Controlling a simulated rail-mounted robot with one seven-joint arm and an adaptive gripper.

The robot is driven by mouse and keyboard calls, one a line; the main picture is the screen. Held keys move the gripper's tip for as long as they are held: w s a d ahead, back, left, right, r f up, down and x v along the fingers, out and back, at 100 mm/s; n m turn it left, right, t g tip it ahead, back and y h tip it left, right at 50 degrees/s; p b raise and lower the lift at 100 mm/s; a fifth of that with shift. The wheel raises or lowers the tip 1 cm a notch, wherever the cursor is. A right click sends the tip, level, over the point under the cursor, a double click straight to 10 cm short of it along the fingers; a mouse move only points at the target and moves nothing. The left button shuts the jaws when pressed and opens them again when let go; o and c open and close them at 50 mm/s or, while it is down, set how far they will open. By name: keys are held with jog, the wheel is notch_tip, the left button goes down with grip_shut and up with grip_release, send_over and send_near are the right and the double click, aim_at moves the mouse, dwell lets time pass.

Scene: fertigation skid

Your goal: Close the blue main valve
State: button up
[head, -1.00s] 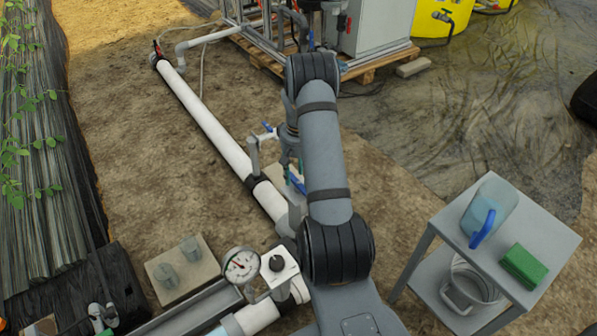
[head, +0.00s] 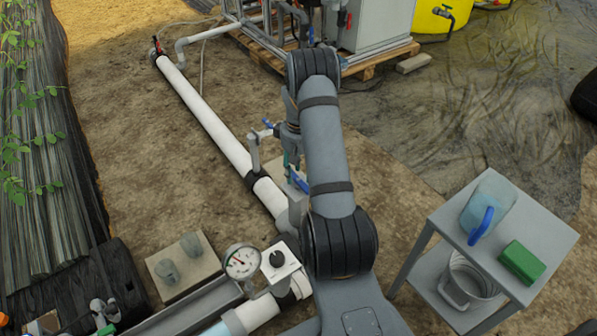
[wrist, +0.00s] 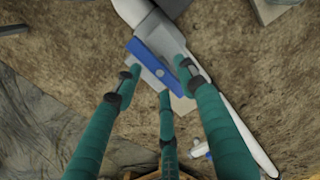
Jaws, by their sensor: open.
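The blue main valve handle (wrist: 155,66) is a flat blue lever on the white main pipe (head: 213,127). In the wrist view it lies roughly in line with the pipe, beside a grey fitting (wrist: 160,35). In the head view the handle (head: 299,181) shows only partly, beside my arm. In the head view my gripper (head: 287,160) is mostly hidden behind my arm.
A smaller tap with a blue lever (head: 267,131) stands close by on the pipe. A grey trolley (head: 548,238) with a jug (head: 488,208) is at right.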

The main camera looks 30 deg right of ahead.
aim_at(298, 180)
jog(key=shift+f, duration=0.1)
jog(key=shift+f+b, duration=1.6)
jog(key=shift+f, duration=0.6)
jog(key=c, duration=0.3)
